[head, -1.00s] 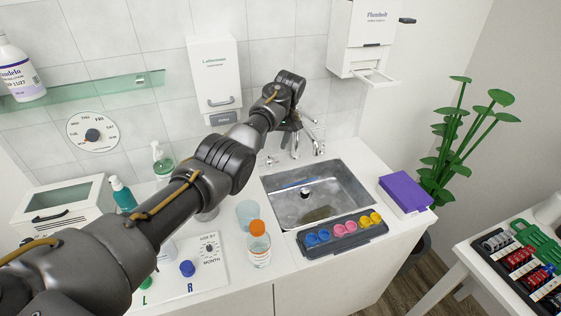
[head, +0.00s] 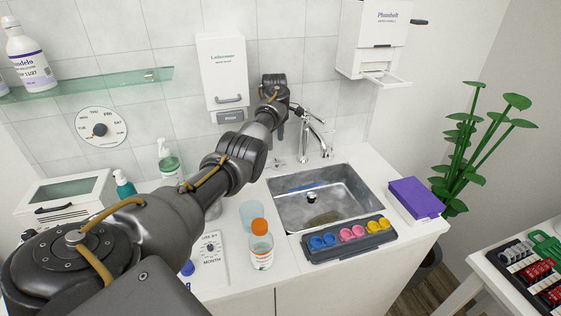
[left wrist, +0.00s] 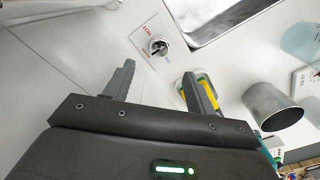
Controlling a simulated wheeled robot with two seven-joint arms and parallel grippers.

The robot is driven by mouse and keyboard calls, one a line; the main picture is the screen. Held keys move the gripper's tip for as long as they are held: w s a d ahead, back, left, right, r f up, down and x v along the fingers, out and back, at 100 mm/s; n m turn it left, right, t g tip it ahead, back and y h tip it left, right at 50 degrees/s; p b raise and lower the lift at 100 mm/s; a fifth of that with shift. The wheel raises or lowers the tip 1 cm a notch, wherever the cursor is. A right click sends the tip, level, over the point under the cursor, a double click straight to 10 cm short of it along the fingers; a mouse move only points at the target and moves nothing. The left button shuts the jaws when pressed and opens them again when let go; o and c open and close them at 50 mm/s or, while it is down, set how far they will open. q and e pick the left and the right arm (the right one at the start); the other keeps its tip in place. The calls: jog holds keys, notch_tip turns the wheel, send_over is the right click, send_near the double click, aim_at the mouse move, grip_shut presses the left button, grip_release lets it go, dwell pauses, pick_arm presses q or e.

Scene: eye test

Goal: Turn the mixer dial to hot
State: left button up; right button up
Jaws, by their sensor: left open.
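The mixer dial is a small silver knob (left wrist: 158,46) on a white plate (left wrist: 146,33) with red lettering on one side and a blue mark on the other. It shows in the left wrist view beside the sink; which way the knob points is too small to tell. In the head view I cannot make it out; my arm covers much of the counter left of the sink. My left gripper (left wrist: 160,69) is open and empty, its fingertips pointing toward the plate and apart from the knob. In the head view the gripper (head: 296,109) is mostly hidden behind its wrist, near the tap.
The tap (head: 318,130) and sink (head: 350,190) lie right of my arm. An orange-capped bottle (head: 261,246) and paint-pot tray (head: 322,254) stand in front. A dispenser (head: 222,70) hangs above.

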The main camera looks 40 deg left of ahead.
aim_at(276, 161)
pick_arm(q)
notch_tip(276, 161, down, 10)
jog(key=shift+d+r, duration=0.1)
dwell(0.4)
jog(key=c, duration=1)
